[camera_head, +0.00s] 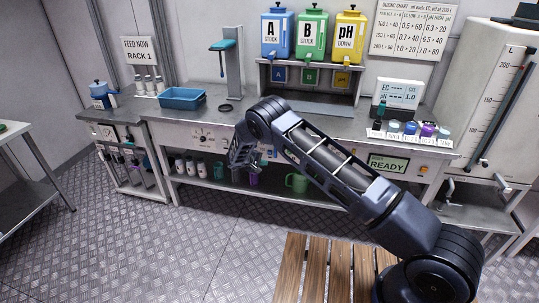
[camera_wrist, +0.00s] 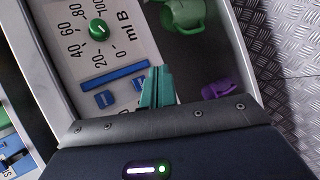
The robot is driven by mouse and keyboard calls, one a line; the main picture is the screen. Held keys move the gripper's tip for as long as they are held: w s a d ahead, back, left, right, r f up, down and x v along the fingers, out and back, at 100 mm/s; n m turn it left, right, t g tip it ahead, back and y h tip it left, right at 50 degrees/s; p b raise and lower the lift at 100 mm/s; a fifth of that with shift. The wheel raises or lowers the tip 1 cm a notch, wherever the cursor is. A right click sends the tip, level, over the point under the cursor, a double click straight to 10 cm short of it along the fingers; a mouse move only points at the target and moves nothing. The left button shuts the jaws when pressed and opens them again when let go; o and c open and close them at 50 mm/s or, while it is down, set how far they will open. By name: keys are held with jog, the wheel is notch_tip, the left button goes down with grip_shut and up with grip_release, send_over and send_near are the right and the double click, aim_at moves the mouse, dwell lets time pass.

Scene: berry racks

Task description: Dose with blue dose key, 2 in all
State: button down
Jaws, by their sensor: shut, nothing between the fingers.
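Beside the scale lie a blue bar (camera_wrist: 115,77) and small blue squares with white marks, likely the blue dose key (camera_wrist: 105,99). Another blue patch (camera_wrist: 138,84) is next to my fingers. My gripper (camera_wrist: 158,88) has its teal fingers together and empty, over the panel's edge; whether they touch it I cannot tell. In the head view my gripper (camera_head: 242,158) is at the bench front, and my arm hides much of the panel.
Blue stock A (camera_head: 277,33), green stock B (camera_head: 312,34) and yellow pH down (camera_head: 350,36) containers stand on a shelf. A READY display (camera_head: 389,165) is right of my arm. A green jug (camera_head: 297,183) and several bottles stand on the lower shelf.

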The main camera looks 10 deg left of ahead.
send_near(271, 155)
jog(key=shift+s+d+f+x, duration=0.1)
jog(key=shift+s+x, duration=0.05)
jog(key=shift+x, duration=0.7)
jog(key=shift+s+d+f+x, duration=0.1)
jog(key=shift+s+x, duration=0.05)
jog(key=shift+x, duration=0.7)
jog(key=shift+s+d+f+x, duration=0.1)
jog(key=shift+x, duration=0.75)
jog(key=shift+w, duration=0.15)
jog(key=shift+w, duration=0.25)
jog(key=shift+w, duration=0.45)
dwell(0.7)
jog(key=shift+s, duration=0.9)
jog(key=shift+s, duration=2.5)
